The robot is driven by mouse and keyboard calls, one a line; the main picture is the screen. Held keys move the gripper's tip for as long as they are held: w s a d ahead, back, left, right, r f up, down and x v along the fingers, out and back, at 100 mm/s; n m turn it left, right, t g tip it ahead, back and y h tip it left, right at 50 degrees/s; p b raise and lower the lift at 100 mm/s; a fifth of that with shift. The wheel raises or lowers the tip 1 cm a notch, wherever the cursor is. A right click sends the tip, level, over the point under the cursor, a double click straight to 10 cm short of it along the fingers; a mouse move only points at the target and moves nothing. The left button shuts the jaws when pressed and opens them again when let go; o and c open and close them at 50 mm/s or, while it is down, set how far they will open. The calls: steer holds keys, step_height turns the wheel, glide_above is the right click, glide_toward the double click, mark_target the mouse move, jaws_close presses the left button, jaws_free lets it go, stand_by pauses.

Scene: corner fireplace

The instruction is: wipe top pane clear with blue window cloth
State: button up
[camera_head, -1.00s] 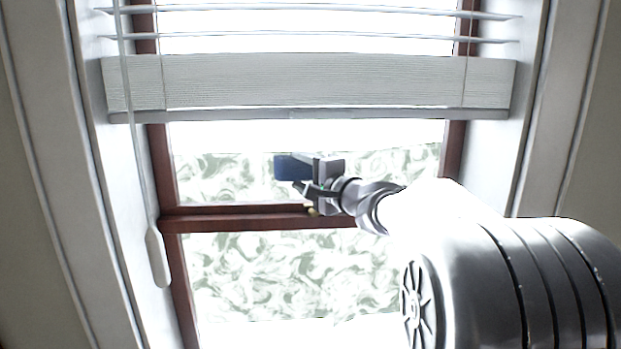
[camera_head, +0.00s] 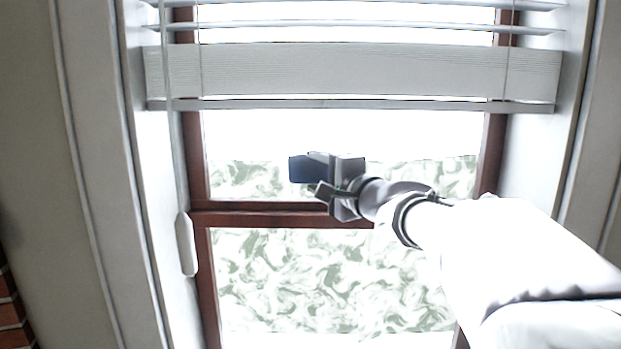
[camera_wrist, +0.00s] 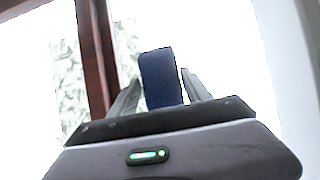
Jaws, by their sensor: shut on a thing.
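The blue window cloth (camera_head: 301,169) is a small dark blue pad. My gripper (camera_head: 322,178) is shut on it, in front of the top pane (camera_head: 240,178). In the wrist view the cloth (camera_wrist: 161,78) stands up between the two fingers of my gripper (camera_wrist: 158,92). The top pane has a band of grey-green swirly smears along its lower part and looks bright and plain above that. The head view does not show clearly whether the cloth touches the glass. My arm hides part of the pane's right side.
A red-brown crossbar (camera_head: 260,218) divides the top pane from a smeared bottom pane (camera_head: 330,280). A white blind (camera_head: 350,72) hangs across the upper window. Its cord pull (camera_head: 186,244) hangs at the left. Deep white window sides flank the opening.

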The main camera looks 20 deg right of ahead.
steer(key=shift+s+a, duration=0.2)
steer(key=shift+s, duration=0.3)
steer(key=shift+s+a+b, duration=0.35)
steer(key=shift+s, duration=0.4)
steer(key=shift+s+a+b, duration=0.3)
steer(key=shift+s, duration=0.45)
steer(key=shift+w, duration=0.1)
steer(key=shift+w+d, duration=0.1)
steer(key=w, duration=0.2)
steer(key=w+d+r, duration=0.1)
steer(key=w+d+p, duration=0.1)
steer(key=w, duration=0.1)
steer(key=shift+w+d+r, duration=0.2)
steer(key=shift+w+r, duration=0.1)
steer(key=shift+w, duration=0.05)
steer(key=shift+w+d, duration=0.15)
steer(key=shift+w, duration=0.15)
steer(key=shift+w+d, duration=0.2)
steer(key=shift+w, duration=0.25)
steer(key=shift+w+d, duration=0.2)
steer(key=shift+w, duration=0.25)
